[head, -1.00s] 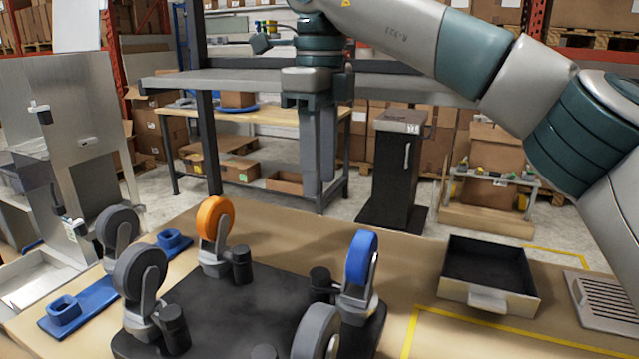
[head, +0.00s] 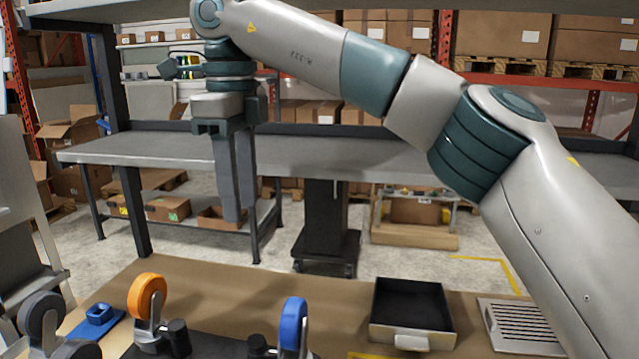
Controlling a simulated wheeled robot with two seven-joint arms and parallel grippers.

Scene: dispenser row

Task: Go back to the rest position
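My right gripper (head: 240,214) hangs in the air, fingers pointing down, with its arm coming in from the right. It is well above the worktable (head: 205,283) and in front of the grey shelf (head: 330,155). Nothing shows in its fingers. They overlap in this view, so I cannot tell whether they are open or shut. My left gripper is not in view.
On the table stand casters with orange (head: 147,296), blue (head: 294,323) and dark grey (head: 41,314) wheels, partly cut off below. A blue holder (head: 98,317) lies at left. An open black-lined drawer tray (head: 411,313) and a slotted grate (head: 522,325) lie at right.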

